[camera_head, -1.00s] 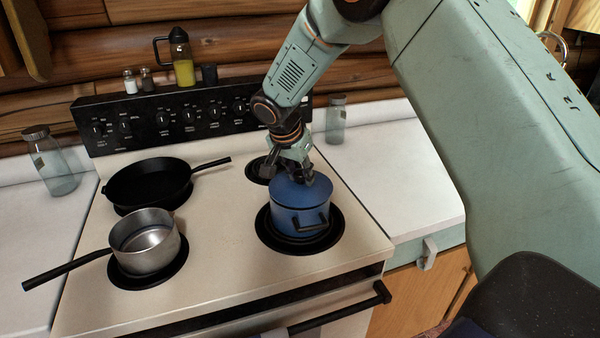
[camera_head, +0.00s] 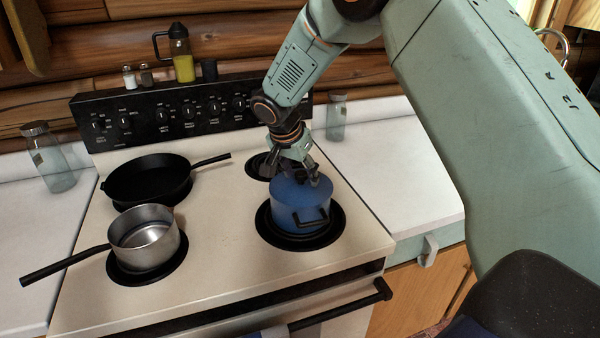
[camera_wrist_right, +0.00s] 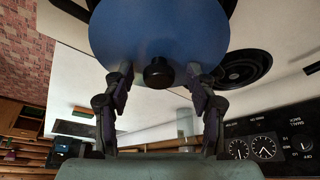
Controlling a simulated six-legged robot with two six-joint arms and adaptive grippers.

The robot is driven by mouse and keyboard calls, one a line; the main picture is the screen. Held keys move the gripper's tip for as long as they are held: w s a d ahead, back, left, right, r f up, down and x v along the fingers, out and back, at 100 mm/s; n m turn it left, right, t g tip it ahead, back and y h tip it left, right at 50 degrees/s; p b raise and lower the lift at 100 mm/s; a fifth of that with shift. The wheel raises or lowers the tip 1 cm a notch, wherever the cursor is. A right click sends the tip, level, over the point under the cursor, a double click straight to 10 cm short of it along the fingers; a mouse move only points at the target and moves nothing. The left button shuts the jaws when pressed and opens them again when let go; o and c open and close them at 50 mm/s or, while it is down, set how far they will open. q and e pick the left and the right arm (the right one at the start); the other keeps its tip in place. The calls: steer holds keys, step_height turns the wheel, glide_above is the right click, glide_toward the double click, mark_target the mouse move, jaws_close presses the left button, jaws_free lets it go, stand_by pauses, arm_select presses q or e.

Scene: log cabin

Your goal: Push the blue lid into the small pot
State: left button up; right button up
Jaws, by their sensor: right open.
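The small blue pot (camera_head: 287,216) stands on the front right burner, with a black handle facing the front. The blue lid (camera_head: 303,190) is on top of it and looks level; the seam between lid and pot is hard to make out. In the right wrist view the blue lid (camera_wrist_right: 160,30) fills the top, with its black knob (camera_wrist_right: 158,73) between my fingers. My right gripper (camera_head: 292,172) is open, pointing down over the lid, fingertips at or very near its top. Exact contact cannot be told. My left gripper is not in view.
A steel saucepan (camera_head: 142,246) stands on the front left burner, its handle sticking out left. A black frying pan (camera_head: 147,180) is behind it. Glass jars (camera_head: 48,162) stand on the side counters. The stove's middle is clear.

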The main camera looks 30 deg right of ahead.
steer(key=v, duration=1.2)
steer(key=shift+f, duration=0.1)
stand_by(0.4)
